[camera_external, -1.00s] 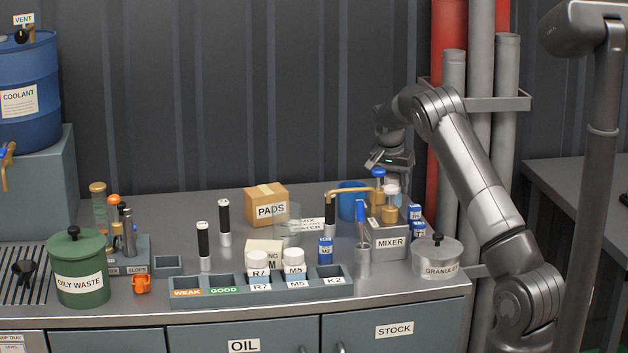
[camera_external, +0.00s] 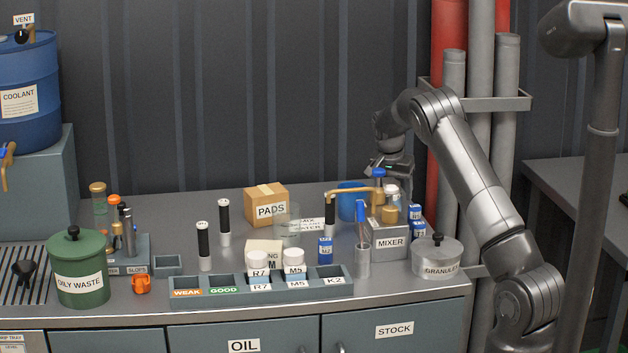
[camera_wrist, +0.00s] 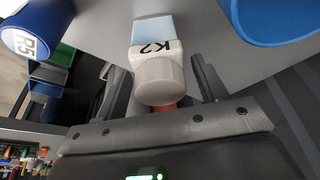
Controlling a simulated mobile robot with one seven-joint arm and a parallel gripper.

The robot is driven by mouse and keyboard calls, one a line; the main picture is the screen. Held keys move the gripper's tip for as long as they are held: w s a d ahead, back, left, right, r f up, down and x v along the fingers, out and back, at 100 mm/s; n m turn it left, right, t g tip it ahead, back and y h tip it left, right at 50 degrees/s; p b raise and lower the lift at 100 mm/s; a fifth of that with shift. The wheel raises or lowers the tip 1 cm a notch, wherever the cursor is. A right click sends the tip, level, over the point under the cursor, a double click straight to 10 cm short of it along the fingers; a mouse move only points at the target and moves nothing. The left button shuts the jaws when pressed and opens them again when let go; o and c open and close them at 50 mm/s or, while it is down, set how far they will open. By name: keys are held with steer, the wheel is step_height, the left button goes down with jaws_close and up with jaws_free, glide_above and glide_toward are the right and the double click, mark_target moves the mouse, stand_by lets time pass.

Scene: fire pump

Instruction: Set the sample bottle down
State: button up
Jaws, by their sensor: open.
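The sample bottle marked K2 (camera_wrist: 153,50), clear pale blue with a white collar and a pale cap, shows in the wrist view between my fingers. My gripper (camera_wrist: 162,78) is open, one finger on each side of the bottle, with a visible gap beside the cap. The bottle seems to stand on the grey bench top. In the external view my gripper (camera_external: 389,172) is low behind the mixer (camera_external: 390,243). A white cap (camera_external: 391,191) shows just under it, probably the bottle's; the mixer hides what is below.
The mixer's brass spout (camera_external: 352,191) and blue knob (camera_external: 378,173) are close to my gripper. The rack (camera_external: 220,297) holds R7 and M5; its K2 slot looks empty.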

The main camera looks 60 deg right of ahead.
steer(key=w+v, duration=0.1)
steer(key=v, duration=1.1)
steer(key=s+a+r+n+t+y, duration=0.1)
steer(key=s+a+r+n, duration=0.15)
steer(key=a+r, duration=0.4)
steer(key=s+a+r+n+t, duration=0.1)
steer(key=s+a+r+n, duration=0.15)
steer(key=a, duration=0.65)
steer(key=s+a+r+n+t+y, duration=0.15)
steer(key=s+a+n, duration=0.25)
steer(key=s+a, duration=0.6)
steer(key=s+a+r+n+t+y, duration=0.1)
steer(key=s+a+r+n, duration=0.15)
steer(key=s+a, duration=0.75)
steer(key=s+a+f+n, duration=0.4)
steer(key=s+a, duration=0.3)
steer(key=a, duration=0.2)
steer(key=shift+s+f+n, duration=0.35)
steer(key=shift+s+f, duration=0.05)
steer(key=shift+f, duration=0.3)
steer(key=shift+t, duration=0.25)
stand_by(0.6)
